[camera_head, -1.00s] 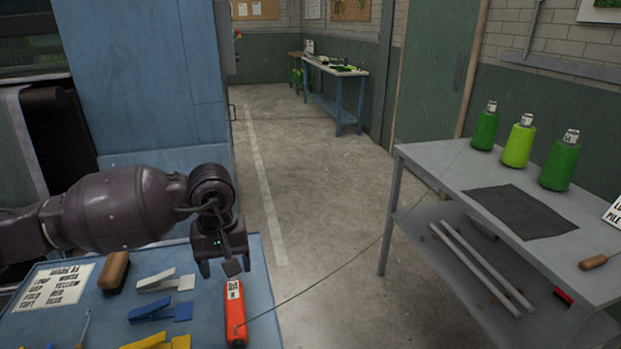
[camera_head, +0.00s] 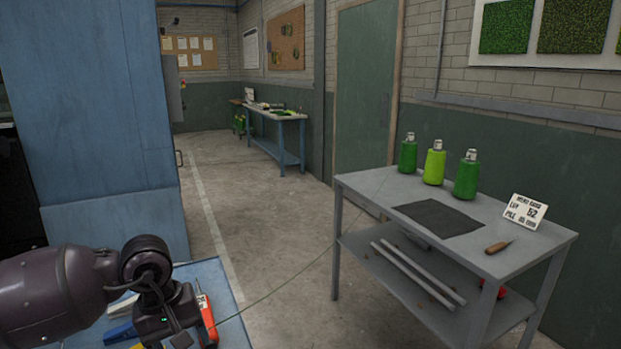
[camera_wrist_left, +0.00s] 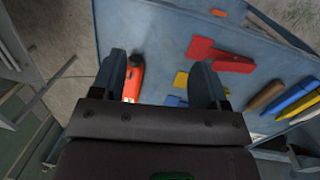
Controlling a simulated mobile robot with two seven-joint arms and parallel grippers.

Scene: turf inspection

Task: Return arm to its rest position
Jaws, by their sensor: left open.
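My left arm (camera_head: 60,290) comes in from the lower left in the head view. My left gripper (camera_head: 180,338) is low in that view, over the blue table (camera_head: 232,325), its fingertips partly cut off by the lower edge. In the left wrist view the left gripper (camera_wrist_left: 160,75) points down with its two fingers wide apart and nothing held. An orange-red tool (camera_wrist_left: 133,82) lies on the table below, just beside the left-hand finger; it also shows in the head view (camera_head: 207,315) right beside the gripper. My right gripper is in neither view.
Red (camera_wrist_left: 220,55), blue and yellow clips lie on the blue table. A blue cabinet (camera_head: 110,120) stands left. The floor between is clear.

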